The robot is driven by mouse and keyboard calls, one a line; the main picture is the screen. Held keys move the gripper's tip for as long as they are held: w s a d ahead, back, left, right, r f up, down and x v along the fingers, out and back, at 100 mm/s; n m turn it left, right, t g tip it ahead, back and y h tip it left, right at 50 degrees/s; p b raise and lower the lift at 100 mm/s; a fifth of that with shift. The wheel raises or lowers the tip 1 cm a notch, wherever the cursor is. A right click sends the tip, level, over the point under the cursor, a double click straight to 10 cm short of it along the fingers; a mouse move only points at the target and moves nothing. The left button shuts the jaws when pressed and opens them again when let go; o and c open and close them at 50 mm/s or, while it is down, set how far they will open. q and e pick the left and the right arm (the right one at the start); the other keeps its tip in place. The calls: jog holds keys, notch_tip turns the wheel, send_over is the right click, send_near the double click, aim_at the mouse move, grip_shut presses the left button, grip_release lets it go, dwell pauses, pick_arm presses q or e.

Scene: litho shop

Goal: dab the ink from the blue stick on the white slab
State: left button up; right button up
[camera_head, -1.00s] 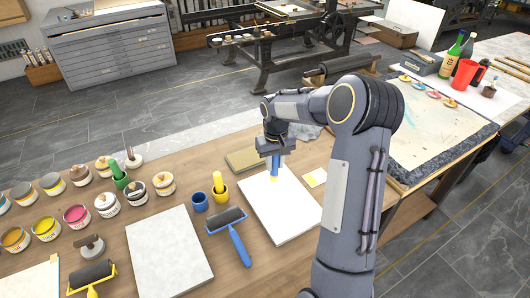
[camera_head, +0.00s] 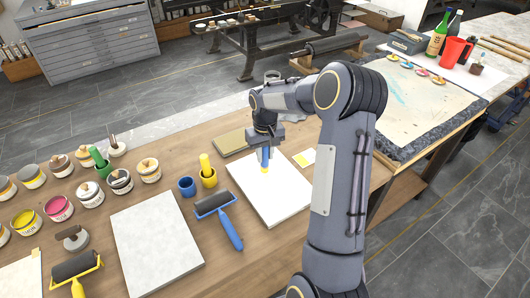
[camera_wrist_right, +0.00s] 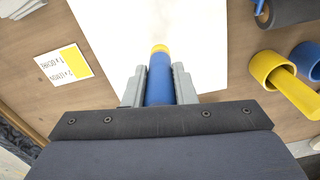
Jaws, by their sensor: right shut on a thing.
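My right gripper (camera_head: 265,146) is shut on the blue stick (camera_head: 266,158) over the far part of a white slab (camera_head: 275,202). In the right wrist view the blue stick (camera_wrist_right: 160,82) sits between the two fingers (camera_wrist_right: 159,88) and its yellow tip (camera_wrist_right: 160,49) points at the white slab (camera_wrist_right: 145,20). I cannot tell whether the tip touches the slab. No separate ink mark is clear on the slab. My left gripper is not in view.
A blue cup (camera_head: 187,187), a yellow cup (camera_head: 208,179) with a yellow stick, and a blue-handled roller (camera_head: 218,210) lie left of the slab. Another pale slab (camera_head: 156,245) and several ink pots are further left. A small card (camera_head: 304,158) lies to the right.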

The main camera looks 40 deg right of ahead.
jog(key=shift+f+b, duration=0.35)
jog(key=shift+f, duration=0.2)
dwell(1.7)
jog(key=shift+r, duration=0.1)
jog(key=shift+r+p, duration=2.55)
jog(key=shift+r, duration=0.9)
